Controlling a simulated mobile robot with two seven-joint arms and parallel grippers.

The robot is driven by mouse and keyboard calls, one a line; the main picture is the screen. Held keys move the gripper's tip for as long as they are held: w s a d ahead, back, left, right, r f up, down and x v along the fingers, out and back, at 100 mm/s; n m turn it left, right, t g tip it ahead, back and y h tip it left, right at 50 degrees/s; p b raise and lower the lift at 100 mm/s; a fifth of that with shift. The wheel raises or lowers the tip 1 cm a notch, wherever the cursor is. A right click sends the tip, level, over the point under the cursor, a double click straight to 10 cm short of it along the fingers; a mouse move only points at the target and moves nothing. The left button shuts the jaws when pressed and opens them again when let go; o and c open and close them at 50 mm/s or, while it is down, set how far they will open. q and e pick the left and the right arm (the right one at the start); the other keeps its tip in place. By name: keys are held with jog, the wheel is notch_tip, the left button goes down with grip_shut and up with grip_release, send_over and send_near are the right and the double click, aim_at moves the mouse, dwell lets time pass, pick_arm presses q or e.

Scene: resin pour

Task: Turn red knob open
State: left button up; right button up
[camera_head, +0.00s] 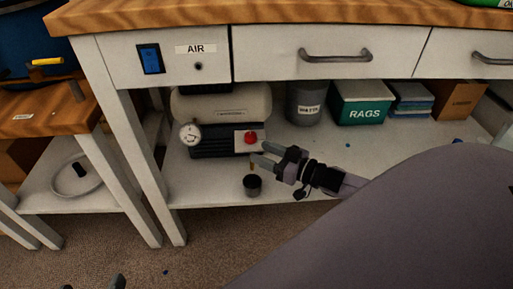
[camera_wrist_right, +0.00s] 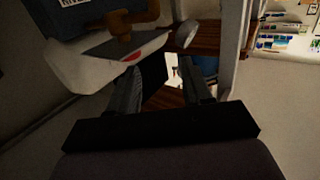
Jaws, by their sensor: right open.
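The red knob (camera_head: 251,137) sits on a pale plate at the right end of the compressor (camera_head: 225,105) on the lower shelf. My right gripper (camera_head: 262,155) is open, its fingertips just below and to the right of the knob in the head view. Contact with the knob cannot be made out. In the right wrist view the two fingers (camera_wrist_right: 161,88) are spread apart with nothing between them; a small red patch (camera_wrist_right: 134,57) lies by the left finger, and I cannot tell if it is the knob. Two dark tips at the bottom left of the head view may be my left gripper.
A round gauge (camera_head: 190,133) is at the compressor's left. A small dark cup (camera_head: 252,186) stands below the right gripper. A grey bucket (camera_head: 306,103) and a green RAGS box (camera_head: 360,104) stand on the shelf. The bench drawers (camera_head: 290,60) overhang it.

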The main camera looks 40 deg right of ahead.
aim_at(256, 137)
jog(key=d+y+b, duration=0.1)
jog(key=d, duration=0.4)
jog(key=x, duration=0.2)
jog(key=b+x, duration=0.1)
jog(key=x, duration=0.1)
jog(key=b+x, duration=0.1)
jog(key=x, duration=0.1)
jog(key=shift+w+d+f, duration=0.15)
jog(key=shift+w+f, duration=0.15)
pick_arm(q)
jog(key=shift+s+a+f+m+t+b, duration=0.1)
jog(key=shift+s+f+m+t+b, duration=0.25)
jog(key=shift+t, duration=0.35)
pick_arm(e)
jog(key=shift+w+a+r, duration=0.1)
jog(key=shift+w+a, duration=0.15)
jog(key=shift+w, duration=0.25)
jog(key=c, duration=0.8)
